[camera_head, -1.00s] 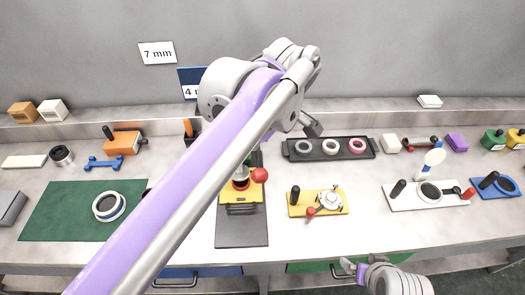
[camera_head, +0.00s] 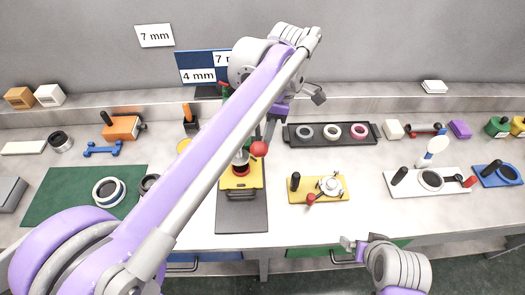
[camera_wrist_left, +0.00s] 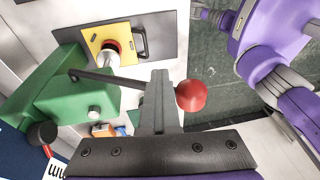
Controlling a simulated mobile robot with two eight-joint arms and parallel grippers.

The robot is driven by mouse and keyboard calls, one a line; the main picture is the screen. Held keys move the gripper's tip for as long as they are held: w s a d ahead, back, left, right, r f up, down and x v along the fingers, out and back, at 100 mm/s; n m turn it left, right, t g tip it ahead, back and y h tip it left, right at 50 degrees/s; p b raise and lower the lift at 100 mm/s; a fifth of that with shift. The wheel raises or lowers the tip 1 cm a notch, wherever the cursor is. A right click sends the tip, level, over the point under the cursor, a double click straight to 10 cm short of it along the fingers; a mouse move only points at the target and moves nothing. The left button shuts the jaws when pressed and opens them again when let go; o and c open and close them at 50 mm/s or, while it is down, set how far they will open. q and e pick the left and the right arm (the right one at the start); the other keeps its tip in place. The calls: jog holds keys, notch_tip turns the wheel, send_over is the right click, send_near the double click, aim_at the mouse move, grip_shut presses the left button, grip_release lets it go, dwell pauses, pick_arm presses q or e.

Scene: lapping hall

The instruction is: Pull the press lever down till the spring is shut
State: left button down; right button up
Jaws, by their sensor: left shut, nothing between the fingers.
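The press has a green body (camera_wrist_left: 80,95), a yellow base (camera_wrist_left: 122,40) and a dark lever rod (camera_wrist_left: 110,79) ending in a red ball (camera_wrist_left: 191,95). In the head view the red ball (camera_head: 259,149) stands above and right of the yellow base (camera_head: 241,182); my left arm hides most of the body. My left gripper (camera_wrist_left: 160,88) is shut and empty, its fingers crossing in front of the rod just beside the ball. I cannot tell if they touch it. The spring is not clear. My right gripper (camera_head: 350,246) is low at the table's front, away from the press.
Right of the press are a yellow fixture (camera_head: 319,190), a black tray of rings (camera_head: 333,133) and a white plate (camera_head: 428,188). A green mat (camera_head: 60,200) with rings lies left. Signs (camera_head: 198,76) stand behind. Bare tabletop lies between the yellow fixture and the white plate.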

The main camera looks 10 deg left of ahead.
pick_arm(q)
jog(key=shift+x, duration=2.15)
jog(key=shift+a, duration=0.1)
